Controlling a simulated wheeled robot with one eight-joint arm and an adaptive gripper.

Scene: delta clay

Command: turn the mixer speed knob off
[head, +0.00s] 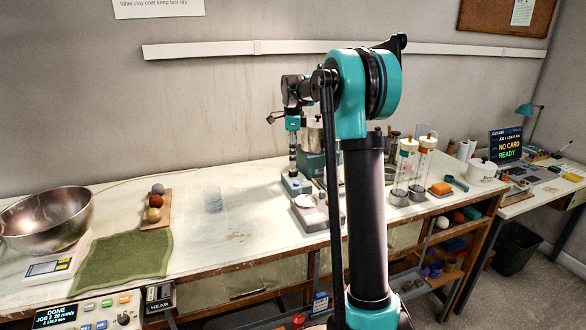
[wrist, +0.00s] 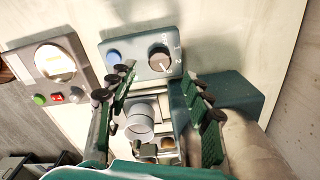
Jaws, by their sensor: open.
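Nothing is between the fingertips. In the head view the teal mixer (head: 295,185) stands mid-bench below my gripper, partly hidden by my arm; the knob is too small to make out there.
Clear cylinders (head: 403,168) stand to the right. A metal bowl (head: 48,215) and green cloth (head: 125,259) lie far left.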

